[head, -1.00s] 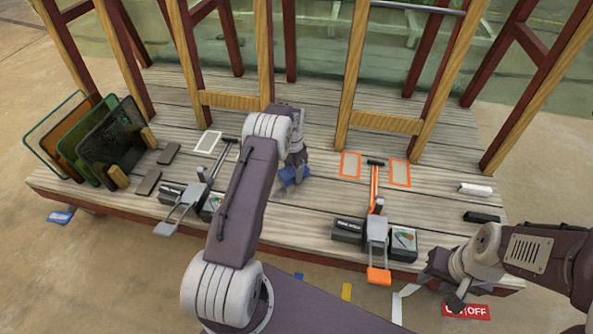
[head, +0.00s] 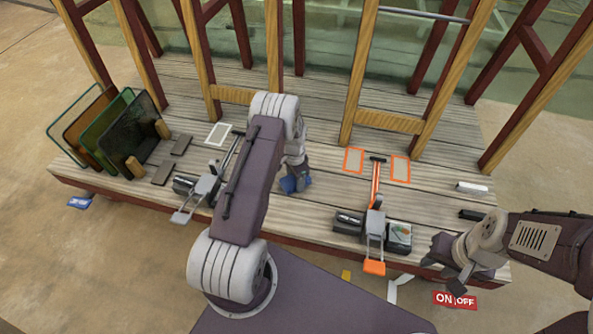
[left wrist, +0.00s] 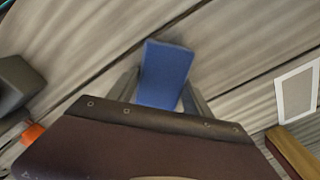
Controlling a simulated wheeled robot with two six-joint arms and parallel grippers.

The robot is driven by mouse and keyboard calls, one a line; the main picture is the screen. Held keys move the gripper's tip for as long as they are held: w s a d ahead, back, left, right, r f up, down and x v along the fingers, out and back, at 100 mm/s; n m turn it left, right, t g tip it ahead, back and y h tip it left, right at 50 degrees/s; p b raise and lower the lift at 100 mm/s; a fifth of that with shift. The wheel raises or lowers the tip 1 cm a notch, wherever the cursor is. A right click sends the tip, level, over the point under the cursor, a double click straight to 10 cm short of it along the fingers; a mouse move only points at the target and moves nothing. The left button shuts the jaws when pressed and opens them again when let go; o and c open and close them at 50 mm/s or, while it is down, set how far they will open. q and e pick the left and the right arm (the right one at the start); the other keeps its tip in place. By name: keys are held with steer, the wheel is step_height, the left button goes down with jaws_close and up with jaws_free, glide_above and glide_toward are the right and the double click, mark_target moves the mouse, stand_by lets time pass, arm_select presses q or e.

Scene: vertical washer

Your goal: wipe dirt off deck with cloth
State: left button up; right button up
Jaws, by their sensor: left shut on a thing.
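The wooden deck (head: 322,216) spreads across the head view. My left gripper (head: 295,183) is low over its middle, shut on a blue cloth (head: 290,186). In the left wrist view the cloth (left wrist: 165,72) is a flat blue block between the two fingers, close to the planks. I cannot tell whether it touches them. My left arm hides part of the deck left of it. No distinct dirt patch can be made out. My right gripper (head: 452,275) hangs beyond the deck's front right edge, its fingers apart and empty.
Left of the cloth is a grey-handled lever (head: 207,187); right of it is an orange-handled lever (head: 375,230) with boxes beside it. A rack of panels (head: 110,128) stands at the left end. Upright wooden frames (head: 385,122) rise behind. A white block (head: 472,187) lies at right.

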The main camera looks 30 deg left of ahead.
mark_target(288, 185)
arm_select(q)
steer(key=shift+s+d+r+p, duration=0.1)
steer(key=shift+s+d+p, duration=0.05)
steer(key=shift+s+p, duration=0.5)
steer(key=shift+s+d+p, duration=0.15)
steer(key=shift+s+p, duration=0.35)
steer(key=shift+s, duration=0.2)
steer(key=shift+s+d, duration=0.1)
steer(key=shift+s, duration=0.2)
steer(key=shift+s+f, duration=0.15)
steer(key=shift+f, duration=0.1)
steer(key=s+p, duration=0.2)
steer(key=s, duration=0.1)
steer(key=shift+d+r+p, duration=0.2)
steer(key=shift+d+p, duration=0.15)
steer(key=shift+p, duration=0.05)
steer(key=shift+s+f, duration=0.1)
steer(key=shift+s, duration=0.1)
steer(key=shift+s+a, duration=0.1)
steer(key=shift+a, duration=0.7)
steer(key=shift+w+a+f+b, duration=0.15)
steer(key=shift+w+b, duration=0.2)
steer(key=shift+w, duration=0.2)
steer(key=shift+w+a+f+b, duration=0.1)
steer(key=shift+w+b, duration=0.2)
steer(key=shift+w, duration=0.2)
steer(key=shift+w+a, duration=0.1)
steer(key=shift+w, duration=0.25)
steer(key=shift+w+r+b, duration=0.2)
steer(key=shift+w+b, duration=0.15)
